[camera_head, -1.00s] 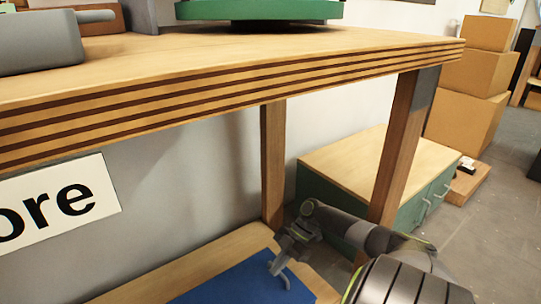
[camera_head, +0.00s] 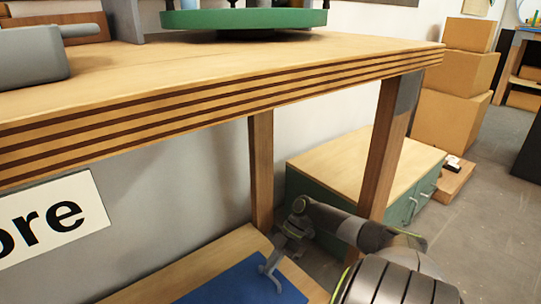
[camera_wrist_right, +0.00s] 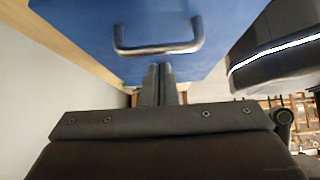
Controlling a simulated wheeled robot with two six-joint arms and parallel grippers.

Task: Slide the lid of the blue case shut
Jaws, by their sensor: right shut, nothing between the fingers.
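The blue lid (camera_head: 236,287) of the case lies on a low wooden surface under the table, at the bottom of the head view. It fills the top of the right wrist view (camera_wrist_right: 90,32), with a grey metal bar handle (camera_wrist_right: 158,49) on it. The handle also shows in the head view (camera_head: 270,266). My right gripper (camera_wrist_right: 158,68) is shut and empty, its fingertips close by the handle's bar. I cannot tell whether they touch it. The rest of the case is out of frame or hidden. My left gripper is not in view.
The striped edge of the wooden table (camera_head: 200,108) runs above my right arm. Table legs (camera_head: 390,140) stand behind the arm. A green cabinet (camera_head: 355,165) and cardboard boxes (camera_head: 455,95) stand at the right. A green round stand (camera_head: 245,18) is on the table.

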